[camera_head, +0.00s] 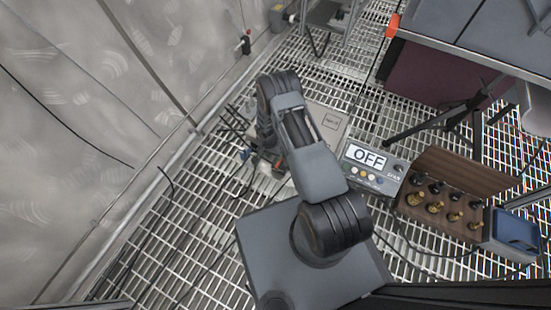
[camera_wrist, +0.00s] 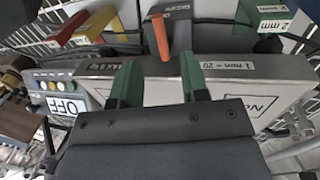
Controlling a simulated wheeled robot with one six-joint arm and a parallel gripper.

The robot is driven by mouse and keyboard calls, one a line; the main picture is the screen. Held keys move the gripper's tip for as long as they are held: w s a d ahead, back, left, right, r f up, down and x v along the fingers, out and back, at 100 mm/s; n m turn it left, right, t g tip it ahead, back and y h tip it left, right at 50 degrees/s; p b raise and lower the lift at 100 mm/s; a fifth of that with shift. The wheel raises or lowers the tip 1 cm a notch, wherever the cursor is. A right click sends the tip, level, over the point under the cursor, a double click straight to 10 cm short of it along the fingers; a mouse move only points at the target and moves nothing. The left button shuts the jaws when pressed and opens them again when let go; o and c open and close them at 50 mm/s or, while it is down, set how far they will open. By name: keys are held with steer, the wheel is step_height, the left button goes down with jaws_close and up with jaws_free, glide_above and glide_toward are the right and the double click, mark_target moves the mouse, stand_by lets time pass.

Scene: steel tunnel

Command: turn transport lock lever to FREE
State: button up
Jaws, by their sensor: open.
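The orange lever (camera_wrist: 160,37) shows in the wrist view, on or against a dark grey block with small lettering (camera_wrist: 184,32) that I cannot read for certain. The lever's end points down in the picture, towards my gripper. My gripper (camera_wrist: 158,80) is open, with its two green fingers apart and nothing between them. The lever lies beyond the fingertips, roughly in line with the gap, and appears apart from them. A pale metal box (camera_wrist: 225,85) with scale markings lies under and behind the fingers.
A device with an OFF display (camera_head: 370,158) stands right of my arm; its display (camera_wrist: 65,107) also shows at left in the wrist view. Red (camera_wrist: 65,30), yellow (camera_wrist: 95,25) and green (camera_wrist: 272,18) blocks flank the lever. A wooden case (camera_head: 440,195) holds several brass-coloured pieces.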

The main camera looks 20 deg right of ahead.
step_height(320, 180, up, 7)
steer(key=w+p, duration=0.1)
steer(key=p, duration=0.6)
steer(key=shift+a, duration=0.45)
steer(key=shift+f, duration=0.1)
